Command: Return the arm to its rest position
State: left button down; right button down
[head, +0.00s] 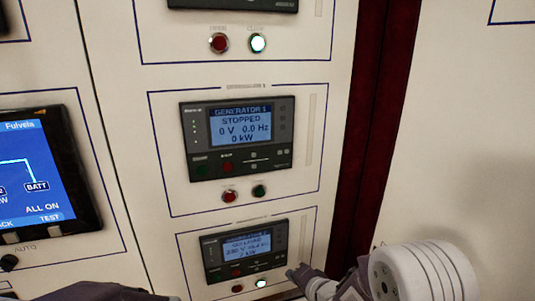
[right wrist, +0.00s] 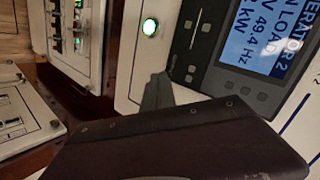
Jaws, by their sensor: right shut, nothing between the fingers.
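My right gripper (head: 293,271) is at the lower middle of the head view, just right of the lower generator unit (head: 246,250). Its arm comes in from the lower right. In the right wrist view its fingers (right wrist: 157,90) are together with nothing between them, apart from the lit green button (right wrist: 150,27). That button also shows lit in the head view (head: 260,283). Whether the fingers touch the panel cannot be told. A part of my left arm (head: 100,292) shows at the bottom left edge; its fingers cannot be made out.
The Generator 1 unit (head: 236,134) reads STOPPED, with unlit red (head: 229,196) and green (head: 258,191) buttons below. A touch screen (head: 40,175) is at left. The Generator 2 display (right wrist: 262,40) reads on load. A dark red post (head: 376,120) stands right of the panel.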

jog(key=s+d+h, duration=0.2)
jog(key=d+h, duration=0.1)
jog(key=d, duration=0.3)
jog(key=s+d+f+n+g, duration=0.1)
jog(key=s+f+n+g, duration=0.1)
jog(key=s, duration=0.4)
jog(key=s+d+f+n+g+h, duration=0.1)
jog(key=s+d+f+n+g, duration=0.1)
jog(key=s, duration=0.5)
jog(key=s+d+f+n+g+b, duration=0.1)
jog(key=s+f+n+g, duration=0.1)
jog(key=s+n+g, duration=0.2)
jog(key=s+g, duration=0.1)
jog(key=s, duration=0.2)
jog(key=shift+s+d+h, duration=0.2)
jog(key=shift+d+h, duration=0.1)
